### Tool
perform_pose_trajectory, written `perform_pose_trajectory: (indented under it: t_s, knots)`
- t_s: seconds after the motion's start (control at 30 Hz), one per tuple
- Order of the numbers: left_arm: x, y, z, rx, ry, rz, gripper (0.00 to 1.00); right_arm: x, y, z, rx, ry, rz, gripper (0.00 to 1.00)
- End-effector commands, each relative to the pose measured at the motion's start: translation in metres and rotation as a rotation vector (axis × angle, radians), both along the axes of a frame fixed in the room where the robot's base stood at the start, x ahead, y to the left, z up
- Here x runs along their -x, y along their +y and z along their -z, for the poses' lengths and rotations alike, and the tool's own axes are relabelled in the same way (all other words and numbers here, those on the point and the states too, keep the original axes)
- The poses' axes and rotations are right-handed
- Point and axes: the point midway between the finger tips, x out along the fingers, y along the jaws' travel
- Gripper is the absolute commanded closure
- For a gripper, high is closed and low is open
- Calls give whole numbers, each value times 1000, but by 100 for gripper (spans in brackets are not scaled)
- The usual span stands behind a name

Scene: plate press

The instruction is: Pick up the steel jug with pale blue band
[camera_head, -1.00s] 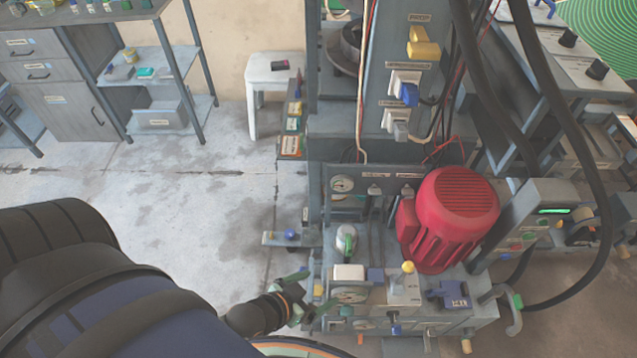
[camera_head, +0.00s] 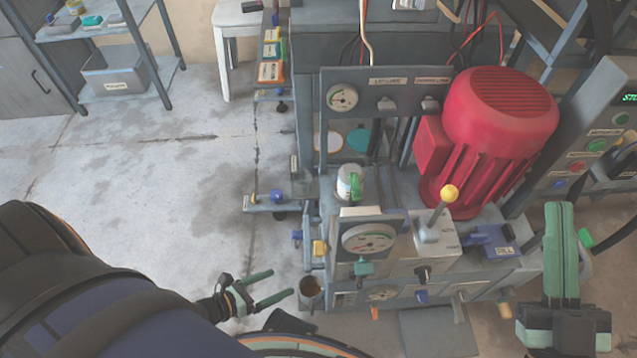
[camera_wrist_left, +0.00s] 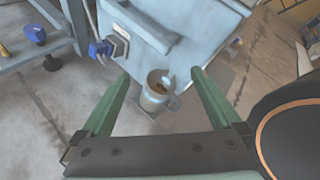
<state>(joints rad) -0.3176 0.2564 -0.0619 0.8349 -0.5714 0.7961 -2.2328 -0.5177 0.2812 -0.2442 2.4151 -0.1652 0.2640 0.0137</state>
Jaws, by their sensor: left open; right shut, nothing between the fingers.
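The steel jug (camera_head: 311,294) is small and partly seen at the front left foot of the press unit, with a brownish inside. In the left wrist view the jug (camera_wrist_left: 153,100) stands upright, its open mouth toward the camera and a bluish band on its side. My left gripper (camera_head: 283,282) is open, its green fingers pointing at the jug from the left. In the left wrist view the jug shows between the fingers and appears untouched; the remaining distance is hard to tell. My right gripper (camera_head: 560,235) is shut and empty, at the right.
The press unit's gauge block (camera_head: 368,240) and yellow-knobbed lever (camera_head: 449,194) rise beside the jug. A red motor (camera_head: 498,125) and a white-and-green can (camera_head: 349,184) are behind. A blue-knobbed bracket (camera_head: 277,198) juts left. The floor at left is clear.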

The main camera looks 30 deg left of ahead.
Motion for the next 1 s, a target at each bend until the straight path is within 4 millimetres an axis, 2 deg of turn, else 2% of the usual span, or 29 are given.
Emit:
perform_pose_trajectory:
  t_s: [0.03,0.2,0.37,0.7,1.0]
  knots:
    - [5,2,31,-71,-42,67,2,8,2,11,-3,-58,-14,100]
    - [22,3,60,-243,-168,242,2,30,6,-1,-13,-196,-48,100]
    - [24,0,68,-302,-221,305,2,39,7,-6,-16,-243,-60,100]
    - [-17,-31,89,-308,-225,309,2,38,9,10,-1,-242,-57,100]
    - [-39,-44,99,-307,-225,308,2,37,10,19,6,-237,-54,100]
